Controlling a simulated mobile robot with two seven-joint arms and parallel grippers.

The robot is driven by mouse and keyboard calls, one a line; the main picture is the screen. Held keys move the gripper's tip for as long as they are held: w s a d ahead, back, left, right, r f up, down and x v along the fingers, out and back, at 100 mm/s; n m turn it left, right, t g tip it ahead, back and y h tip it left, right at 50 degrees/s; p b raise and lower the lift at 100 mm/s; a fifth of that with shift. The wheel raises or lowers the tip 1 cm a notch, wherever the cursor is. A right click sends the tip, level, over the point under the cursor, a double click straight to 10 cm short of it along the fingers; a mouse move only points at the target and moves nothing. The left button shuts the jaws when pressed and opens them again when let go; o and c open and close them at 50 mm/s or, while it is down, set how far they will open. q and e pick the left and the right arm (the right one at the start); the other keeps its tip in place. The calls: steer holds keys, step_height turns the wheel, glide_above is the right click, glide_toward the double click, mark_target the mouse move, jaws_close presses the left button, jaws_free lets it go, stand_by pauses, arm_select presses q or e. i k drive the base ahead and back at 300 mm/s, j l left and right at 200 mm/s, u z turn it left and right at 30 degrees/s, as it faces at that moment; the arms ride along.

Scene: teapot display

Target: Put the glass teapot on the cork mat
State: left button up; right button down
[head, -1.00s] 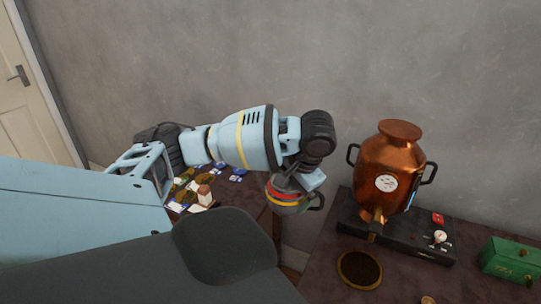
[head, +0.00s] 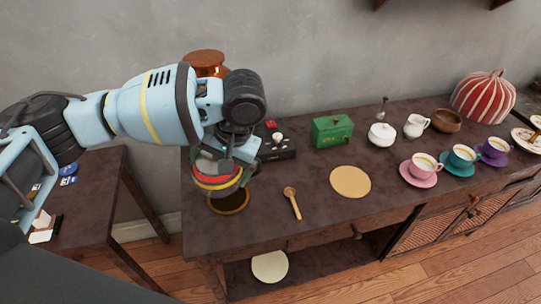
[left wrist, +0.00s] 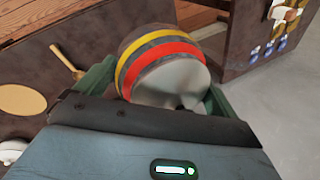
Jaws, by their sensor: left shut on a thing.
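My left gripper (head: 232,160) is shut on the glass teapot (head: 217,180), a rounded grey pot with red and yellow bands. In the head view the teapot hangs above or in front of a dark round dish at the left end of the table; the gap cannot be judged. In the left wrist view the teapot (left wrist: 165,52) sits between the two green fingers (left wrist: 160,92). The cork mat (head: 350,182), a bare tan disc, lies to the right of the teapot. It shows at the left edge of the left wrist view (left wrist: 20,99).
A wooden spoon (head: 293,203) lies between teapot and mat. Behind stand a copper urn (head: 206,57), partly hidden by my arm, a green box (head: 332,131), a white lidded pot (head: 382,134) and a jug (head: 416,126). Pink (head: 420,171), teal and purple cups stand right of the mat.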

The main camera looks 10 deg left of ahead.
mark_target(351, 180)
steer(key=i+l, duration=0.1)
steer(key=l, duration=0.3)
steer(key=i+l, duration=0.1)
steer(key=l, duration=0.75)
steer(key=i+l, duration=0.15)
steer(key=l, duration=0.3)
steer(key=i+l+z, duration=0.1)
steer(key=l, duration=0.3)
